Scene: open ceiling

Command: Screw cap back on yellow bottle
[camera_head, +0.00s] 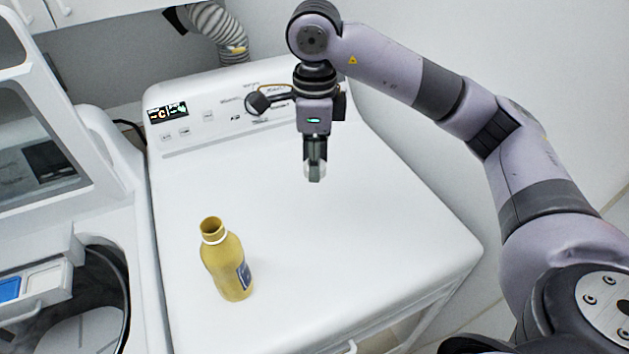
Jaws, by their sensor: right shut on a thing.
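The yellow bottle (226,267) stands upright on the white machine top, left of centre, with its neck open and no cap on it. It has a white ring below the mouth and a dark blue label low on its right side. My right gripper (315,172) points down above the machine top, to the right of and farther back than the bottle. It is shut on a small pale thing, the cap, mostly hidden by the fingers. My left gripper is not in view.
The white machine (300,240) has a control panel (225,105) at its back and free room around the bottle. An open washer (75,300) stands at the left, with its lid raised. A silver duct hose (218,28) hangs behind.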

